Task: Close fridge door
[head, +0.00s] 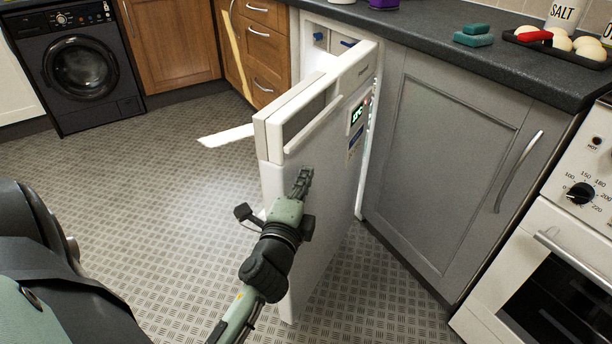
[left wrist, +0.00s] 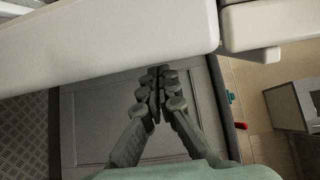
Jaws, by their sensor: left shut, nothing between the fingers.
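The white fridge door (head: 325,215) stands open in the head view, swung out from the fridge (head: 322,38) under the counter. Its outer face, with a handle recess and a small lit display, is toward me. My left gripper (head: 304,176) is shut and empty, its tips in front of the outer face below the recess. I cannot tell whether they touch. In the left wrist view the shut fingers (left wrist: 157,75) point at the white door (left wrist: 110,35), which crosses the top. My right gripper is not in view.
A grey cabinet (head: 440,150) and a white oven (head: 570,260) stand right of the fridge. Wooden cabinets (head: 175,40) and a black washing machine (head: 80,70) are at the back left. The patterned floor (head: 170,190) left of the door is clear.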

